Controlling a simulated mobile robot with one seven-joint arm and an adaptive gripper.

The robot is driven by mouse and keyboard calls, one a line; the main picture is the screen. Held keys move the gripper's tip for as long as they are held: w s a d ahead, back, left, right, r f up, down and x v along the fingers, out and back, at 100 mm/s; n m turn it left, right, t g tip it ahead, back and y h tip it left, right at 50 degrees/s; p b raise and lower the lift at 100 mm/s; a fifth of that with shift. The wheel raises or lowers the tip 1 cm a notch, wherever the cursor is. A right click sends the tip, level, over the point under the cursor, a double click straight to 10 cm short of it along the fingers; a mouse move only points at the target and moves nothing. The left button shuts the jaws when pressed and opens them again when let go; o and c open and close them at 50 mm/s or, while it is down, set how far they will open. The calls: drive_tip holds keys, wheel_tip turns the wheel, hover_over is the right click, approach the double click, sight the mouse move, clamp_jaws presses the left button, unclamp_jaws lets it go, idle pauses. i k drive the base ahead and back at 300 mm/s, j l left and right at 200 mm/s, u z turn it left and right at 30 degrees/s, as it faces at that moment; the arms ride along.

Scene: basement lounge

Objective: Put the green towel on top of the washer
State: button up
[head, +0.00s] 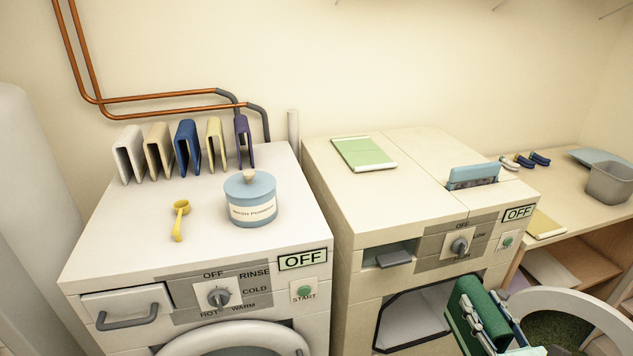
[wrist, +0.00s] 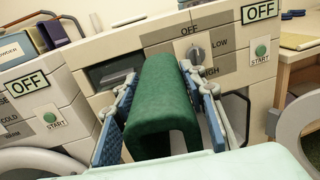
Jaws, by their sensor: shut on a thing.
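The green towel (head: 463,298) is folded over in an upside-down U. My gripper (head: 482,312) is shut on it, in front of the right machine and below its top. In the wrist view the towel (wrist: 165,85) sits between the blue-padded fingers of the gripper (wrist: 165,110), before the right machine's panel. The washer (head: 120,250) is the left machine, with a RINSE, COLD, WARM and HOT dial and an OFF sign. Its top has bare room at the front and left.
On the washer stand several folded cloths (head: 187,147) in a back row, a blue powder jar (head: 251,200) and a yellow scoop (head: 180,220). The right machine (head: 400,215) has a flat green item (head: 364,153) on top and an open round door (head: 590,305). A shelf (head: 560,195) stands right.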

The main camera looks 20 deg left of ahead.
sight(119, 235)
drive_tip(key=k+j+u, duration=0.15)
drive_tip(key=j, duration=0.25)
drive_tip(key=k+j+u, duration=0.2)
drive_tip(key=j, duration=0.2)
drive_tip(key=k+j+u, duration=0.15)
drive_tip(key=j, duration=0.25)
